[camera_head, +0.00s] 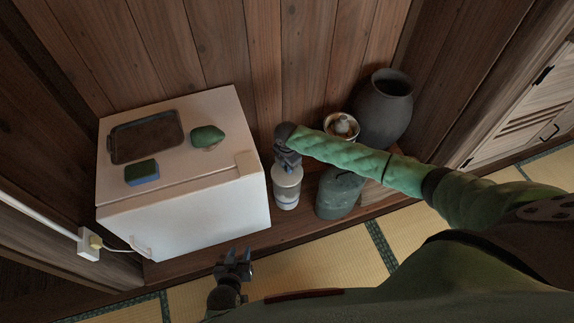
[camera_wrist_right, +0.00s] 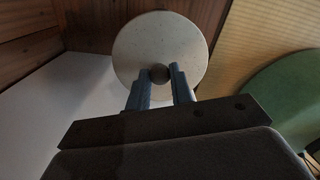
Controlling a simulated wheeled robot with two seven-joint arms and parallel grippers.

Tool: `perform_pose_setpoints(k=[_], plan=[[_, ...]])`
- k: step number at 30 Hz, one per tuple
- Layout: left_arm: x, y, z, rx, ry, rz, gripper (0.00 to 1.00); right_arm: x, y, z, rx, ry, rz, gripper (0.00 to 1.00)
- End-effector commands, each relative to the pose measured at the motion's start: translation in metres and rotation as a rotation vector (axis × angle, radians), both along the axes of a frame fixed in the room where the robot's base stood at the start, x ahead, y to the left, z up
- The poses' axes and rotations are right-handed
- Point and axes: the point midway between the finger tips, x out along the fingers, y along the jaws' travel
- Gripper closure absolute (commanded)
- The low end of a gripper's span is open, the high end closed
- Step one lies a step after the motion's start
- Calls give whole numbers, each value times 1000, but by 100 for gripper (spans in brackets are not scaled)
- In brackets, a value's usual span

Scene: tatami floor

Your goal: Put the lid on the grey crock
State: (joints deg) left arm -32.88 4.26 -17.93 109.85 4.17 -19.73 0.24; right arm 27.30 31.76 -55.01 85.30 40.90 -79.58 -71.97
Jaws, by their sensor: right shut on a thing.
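The pale grey crock (camera_head: 287,201) with a lighter band stands on the wooden floor strip, right of the white cabinet. My right gripper (camera_head: 288,163) is above it, pointing down. In the right wrist view my right gripper (camera_wrist_right: 161,78) is shut on the dark round knob of the lid (camera_wrist_right: 145,38), a pale speckled disc. The lid hides the crock's mouth, and I cannot tell whether it touches the rim or hovers just above. My left gripper (camera_head: 235,262) is empty, with its fingers apart, low in front of the cabinet.
The white cabinet (camera_head: 190,227) carries a dark tray (camera_head: 146,137), a blue-green sponge (camera_head: 142,173) and a green lump (camera_head: 207,136). Right of the crock stand a green jar (camera_head: 338,194), a metal-rimmed pot (camera_head: 328,121) and a big dark jar (camera_head: 384,110). Tatami (camera_head: 330,249) lies clear in front.

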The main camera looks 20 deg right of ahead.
Motion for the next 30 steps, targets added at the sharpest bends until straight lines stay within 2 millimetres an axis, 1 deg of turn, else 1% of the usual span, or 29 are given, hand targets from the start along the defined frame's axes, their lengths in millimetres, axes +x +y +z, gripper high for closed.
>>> perform_pose_setpoints(k=[14, 30], plan=[[0, 0, 0, 0, 0, 0, 64, 0, 0, 0, 0, -1, 0, 100], [0, 0, 8, 0, 0, 0, 64, 0, 0, 0, 0, -1, 0, 100]])
